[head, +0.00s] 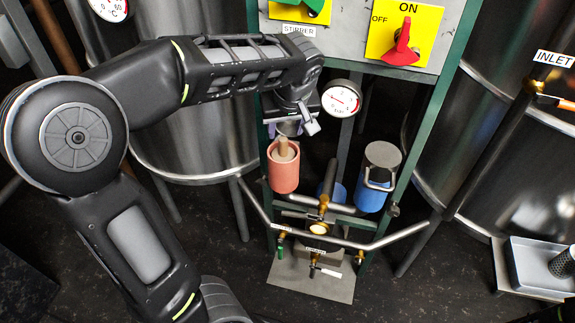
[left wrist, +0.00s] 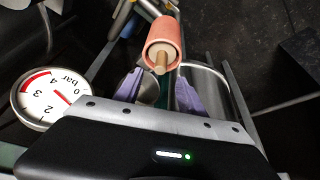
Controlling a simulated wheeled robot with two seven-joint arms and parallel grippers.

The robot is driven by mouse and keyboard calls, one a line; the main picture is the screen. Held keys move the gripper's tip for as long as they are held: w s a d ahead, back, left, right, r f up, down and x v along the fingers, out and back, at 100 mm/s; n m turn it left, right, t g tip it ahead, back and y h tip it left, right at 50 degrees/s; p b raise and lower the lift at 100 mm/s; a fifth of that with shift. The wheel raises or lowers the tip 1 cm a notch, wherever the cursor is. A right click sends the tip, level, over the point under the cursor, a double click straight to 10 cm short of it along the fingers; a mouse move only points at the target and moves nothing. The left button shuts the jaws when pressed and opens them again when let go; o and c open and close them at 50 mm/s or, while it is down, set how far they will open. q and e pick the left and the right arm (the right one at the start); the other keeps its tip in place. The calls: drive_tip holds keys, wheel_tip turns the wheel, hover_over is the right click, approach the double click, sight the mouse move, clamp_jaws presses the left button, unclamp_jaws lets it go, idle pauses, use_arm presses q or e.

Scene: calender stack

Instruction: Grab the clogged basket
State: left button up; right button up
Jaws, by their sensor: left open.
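A pink-red cylindrical housing (head: 284,172) stands on the left of the green-framed rig. A tan piece (head: 283,149) sticks up from its open top; I take this for the clogged basket, though most of it is hidden inside. In the left wrist view, the housing (left wrist: 165,32) and the tan piece (left wrist: 160,62) lie just beyond the fingertips. My left gripper (head: 290,128) is above the housing, with its purple fingers partly hidden by the wrist. In its own view, the gripper (left wrist: 158,80) is open, with the tan piece not between the fingers. My right gripper is not in view.
A pressure gauge (head: 341,98) sits close to the left gripper's right. A blue housing with a handled grey lid (head: 381,158) stands right of the pink one. A tray (head: 530,270) at right holds a dark mesh cylinder (head: 566,263). A switch panel (head: 345,40) is above; steel tanks (head: 190,120) flank the rig.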

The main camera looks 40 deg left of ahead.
sight(283, 140)
use_arm(q)
drive_tip(key=shift+x, duration=1.35)
drive_tip(key=p+x, duration=0.1)
drive_tip(key=x, duration=0.4)
drive_tip(key=shift+f, duration=0.1)
drive_tip(key=shift+c, duration=0.4)
clamp_jaws()
idle(0.6)
